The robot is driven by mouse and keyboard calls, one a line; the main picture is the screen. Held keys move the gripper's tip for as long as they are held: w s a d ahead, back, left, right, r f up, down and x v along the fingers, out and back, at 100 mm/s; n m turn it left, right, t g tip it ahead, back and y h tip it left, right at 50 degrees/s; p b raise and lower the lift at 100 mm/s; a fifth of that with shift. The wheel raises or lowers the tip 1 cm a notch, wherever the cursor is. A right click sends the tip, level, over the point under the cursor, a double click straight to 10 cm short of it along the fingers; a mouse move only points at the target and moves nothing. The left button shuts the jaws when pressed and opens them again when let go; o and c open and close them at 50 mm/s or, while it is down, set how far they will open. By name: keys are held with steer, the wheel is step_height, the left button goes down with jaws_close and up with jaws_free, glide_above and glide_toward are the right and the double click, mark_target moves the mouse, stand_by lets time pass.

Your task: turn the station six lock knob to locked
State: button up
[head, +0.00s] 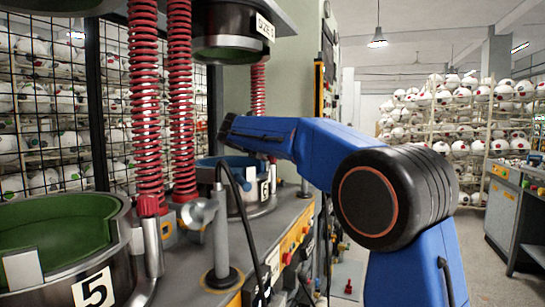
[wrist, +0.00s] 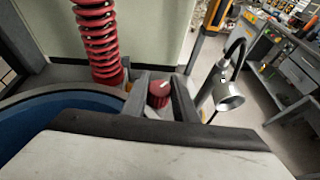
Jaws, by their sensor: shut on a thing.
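The station six lock knob (wrist: 158,95) is a small red knob with a white mark on its top, seen in the wrist view. My gripper (wrist: 160,88) has its two grey fingers on either side of the knob and is shut on it. The white mark points toward the far right of the wrist view. Station six (head: 264,189) carries a "6" label and has a blue-lined bowl in the head view. My blue arm reaches over it there, and the knob and my fingertips are hidden in that view.
A red spring column (wrist: 97,40) stands just left of the knob. A metal nozzle on a black hose (wrist: 228,92) stands close on the right. Station five, with a green-lined bowl (head: 50,225), is at the near left. Ball racks (head: 440,110) stand at the back right.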

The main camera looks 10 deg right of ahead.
steer(key=m+g+h, duration=0.3)
steer(key=m+g, duration=0.1)
steer(key=shift+m, duration=0.3)
steer(key=shift+m+g+h, duration=0.7)
steer(key=shift+m+g, duration=0.8)
steer(key=shift+g, duration=0.3)
steer(key=shift+s+g, duration=0.1)
steer(key=shift+g, duration=0.2)
steer(key=o, duration=1.1)
steer(key=shift+t, duration=0.4)
